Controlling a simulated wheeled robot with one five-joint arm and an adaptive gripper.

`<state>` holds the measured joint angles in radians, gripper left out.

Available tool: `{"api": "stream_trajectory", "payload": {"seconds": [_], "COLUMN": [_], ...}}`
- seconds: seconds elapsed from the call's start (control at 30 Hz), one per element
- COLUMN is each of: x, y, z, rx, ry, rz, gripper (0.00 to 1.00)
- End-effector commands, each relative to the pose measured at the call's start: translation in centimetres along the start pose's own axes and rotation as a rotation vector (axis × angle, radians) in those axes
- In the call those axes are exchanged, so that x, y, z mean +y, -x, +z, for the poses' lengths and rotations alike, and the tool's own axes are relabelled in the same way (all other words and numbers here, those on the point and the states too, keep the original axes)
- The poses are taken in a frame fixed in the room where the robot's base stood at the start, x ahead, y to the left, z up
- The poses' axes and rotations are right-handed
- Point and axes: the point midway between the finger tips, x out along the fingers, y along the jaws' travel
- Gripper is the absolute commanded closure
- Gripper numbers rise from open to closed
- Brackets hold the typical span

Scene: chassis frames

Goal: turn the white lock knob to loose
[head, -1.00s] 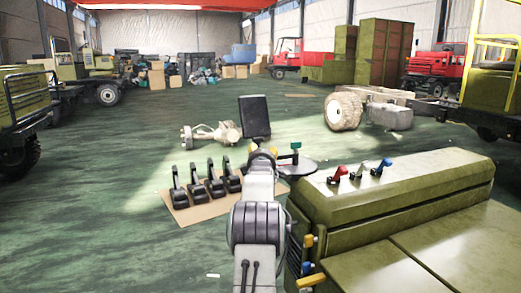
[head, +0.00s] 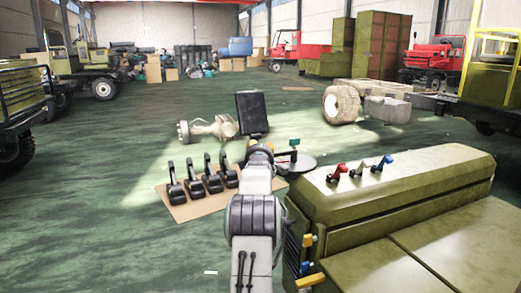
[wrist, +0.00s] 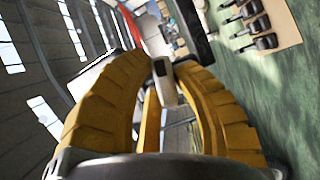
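The white lock knob (head: 357,167) stands on top of the green chassis box (head: 400,182), between a red knob (head: 337,172) and a blue knob (head: 381,162). In the head view my arm reaches forward to the left of the box, and its far end is left of these knobs. In the wrist view my gripper (wrist: 164,68) has two yellow fingers standing apart. A pale piece (wrist: 166,82) with a dark mark shows in the gap between them. I cannot tell what it is or whether the fingers touch it.
Several black pedals (head: 203,178) stand on a board left of my arm. A wheel and axle (head: 342,104) lie farther back.

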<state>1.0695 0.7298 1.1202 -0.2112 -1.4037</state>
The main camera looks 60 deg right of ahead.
Motion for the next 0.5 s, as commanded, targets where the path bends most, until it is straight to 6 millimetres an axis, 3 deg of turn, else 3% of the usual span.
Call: {"api": "stream_trajectory", "payload": {"seconds": [0.2,0.5], "x": [-0.06,-0.53], "y": [0.0,-0.04], "z": [0.0,0.07], "rx": [0.0,0.003], "ry": [0.0,0.043], "rz": [-0.002,0.018], "gripper": [1.0,1.0]}}
